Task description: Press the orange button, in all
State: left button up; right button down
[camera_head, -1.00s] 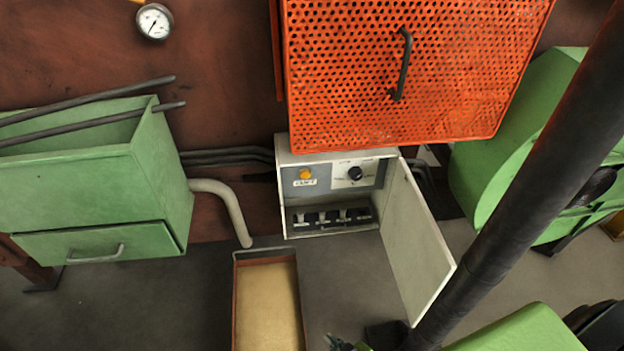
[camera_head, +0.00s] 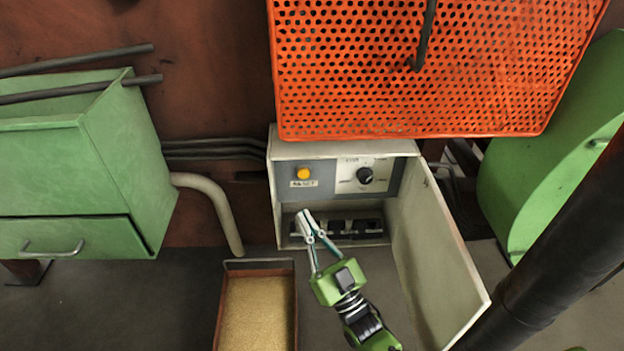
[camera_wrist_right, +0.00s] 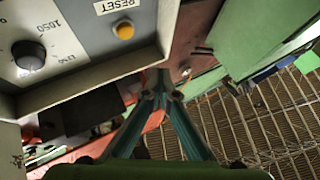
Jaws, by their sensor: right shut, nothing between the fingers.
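The orange button (camera_head: 303,173) sits on the grey panel at the upper left inside the open white control box (camera_head: 344,149), above a label reading RESET. It also shows in the right wrist view (camera_wrist_right: 124,30), near the top. My right gripper (camera_head: 303,217) is shut and empty, in front of the lower part of the box, below the button and apart from it in the picture. In the right wrist view its closed fingertips (camera_wrist_right: 157,76) are below and right of the button. My left gripper is not in view.
A black knob (camera_head: 365,175) is right of the button. The box's open door (camera_head: 436,255) stands at the right. An orange perforated cover (camera_head: 420,70) hangs above. A tray of yellowish grains (camera_head: 256,312) lies below left. A green drawer cabinet (camera_head: 75,185) stands left.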

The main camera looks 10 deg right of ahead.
aim_at(304, 173)
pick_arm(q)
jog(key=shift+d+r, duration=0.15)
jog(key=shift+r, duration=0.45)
pick_arm(e)
notch_tip(304, 173, up, 2)
jog(key=shift+s+d+t+y, duration=0.15)
jog(key=shift+t+y, duration=0.25)
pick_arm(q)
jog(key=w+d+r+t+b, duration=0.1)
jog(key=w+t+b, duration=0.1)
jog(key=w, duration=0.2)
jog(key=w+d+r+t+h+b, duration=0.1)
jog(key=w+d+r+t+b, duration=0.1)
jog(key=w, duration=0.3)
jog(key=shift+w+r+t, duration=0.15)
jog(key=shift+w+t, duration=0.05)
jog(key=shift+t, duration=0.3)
pick_arm(e)
jog(key=shift+w+d, duration=0.3)
jog(key=shift+w, duration=1.15)
jog(key=shift+w+d, duration=0.3)
jog(key=shift+w, duration=1.15)
jog(key=shift+w+d, duration=0.3)
jog(key=shift+w, duration=1.15)
pick_arm(q)
jog(key=shift+b, duration=0.3)
